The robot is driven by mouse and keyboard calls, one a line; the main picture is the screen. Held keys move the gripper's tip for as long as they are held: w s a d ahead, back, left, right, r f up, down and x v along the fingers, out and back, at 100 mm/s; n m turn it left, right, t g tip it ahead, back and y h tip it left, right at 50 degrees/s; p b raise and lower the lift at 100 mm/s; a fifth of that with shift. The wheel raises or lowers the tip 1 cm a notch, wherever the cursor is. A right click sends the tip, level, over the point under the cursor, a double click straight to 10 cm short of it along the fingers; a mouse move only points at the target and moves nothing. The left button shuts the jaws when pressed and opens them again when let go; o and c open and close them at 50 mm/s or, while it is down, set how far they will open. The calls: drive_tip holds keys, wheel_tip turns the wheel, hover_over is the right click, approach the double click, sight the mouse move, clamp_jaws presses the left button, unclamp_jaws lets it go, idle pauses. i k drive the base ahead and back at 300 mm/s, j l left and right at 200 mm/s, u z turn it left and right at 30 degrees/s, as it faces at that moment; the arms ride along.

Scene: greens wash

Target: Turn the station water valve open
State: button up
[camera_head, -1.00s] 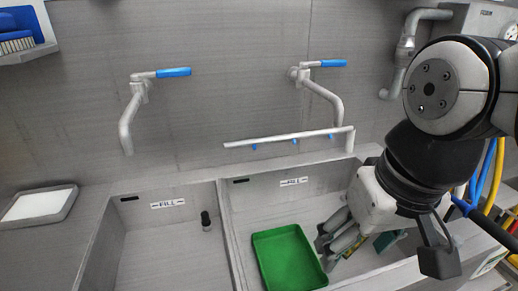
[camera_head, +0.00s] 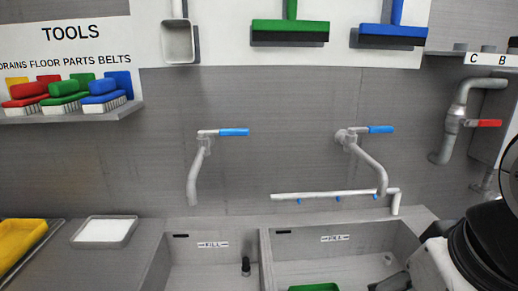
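A valve with a red lever (camera_head: 488,123) sits on a grey pipe (camera_head: 452,122) at the right wall; the lever points right, roughly level, across the pipe. Two wall taps have blue levers, the left tap lever (camera_head: 234,132) and the right tap lever (camera_head: 381,129), both pointing right. The pictures do not show which is the station valve. My gripper (camera_head: 392,283) is only just in view at the bottom edge, over the right basin, well below and left of the red lever. Its fingers are mostly cut off, so its opening is hidden. Nothing touches any lever.
Two basins hold a black standpipe (camera_head: 246,266) and a green tray (camera_head: 314,288). A spray bar (camera_head: 330,194) spans above the right basin. A brush shelf (camera_head: 70,114) and hanging squeegees (camera_head: 290,32) are above. My arm fills the lower right.

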sight(486, 123)
drive_tip(key=l+z, duration=0.15)
drive_tip(key=z, duration=0.8)
